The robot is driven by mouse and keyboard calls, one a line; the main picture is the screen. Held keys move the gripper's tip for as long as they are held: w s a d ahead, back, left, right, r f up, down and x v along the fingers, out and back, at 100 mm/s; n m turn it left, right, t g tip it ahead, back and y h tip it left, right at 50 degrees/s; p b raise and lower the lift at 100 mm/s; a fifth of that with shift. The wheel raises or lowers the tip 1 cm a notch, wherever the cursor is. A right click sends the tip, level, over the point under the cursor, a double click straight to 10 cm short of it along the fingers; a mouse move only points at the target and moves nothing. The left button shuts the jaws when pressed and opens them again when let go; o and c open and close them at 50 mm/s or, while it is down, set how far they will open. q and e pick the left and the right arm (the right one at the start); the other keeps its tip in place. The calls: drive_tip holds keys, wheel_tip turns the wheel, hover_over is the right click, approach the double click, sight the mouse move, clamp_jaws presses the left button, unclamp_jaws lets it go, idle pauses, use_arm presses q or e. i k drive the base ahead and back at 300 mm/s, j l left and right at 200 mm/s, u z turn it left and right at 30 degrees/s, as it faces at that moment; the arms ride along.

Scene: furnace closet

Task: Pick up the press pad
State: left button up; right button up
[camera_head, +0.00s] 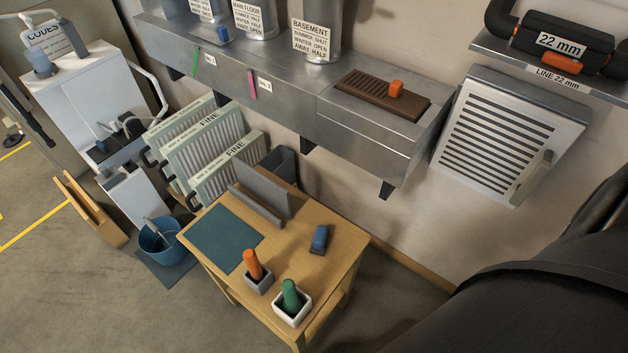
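A small blue block with a dark base (319,239) lies on the right part of the small wooden table (345,258); it looks like the press pad, though no label on it can be read. It stands apart from the other things on the table, with bare wood around it. Neither of my grippers shows in the head view.
The table also holds a teal mat (222,238), a grey upright holder (262,200), an orange-handled tool in a grey cup (258,281) and a green-handled one in a white cup (292,308). Filters marked FINE (228,170) stand behind. A metal duct (300,100) runs above.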

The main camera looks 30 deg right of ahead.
sight(319, 245)
drive_tip(key=z, duration=1.25)
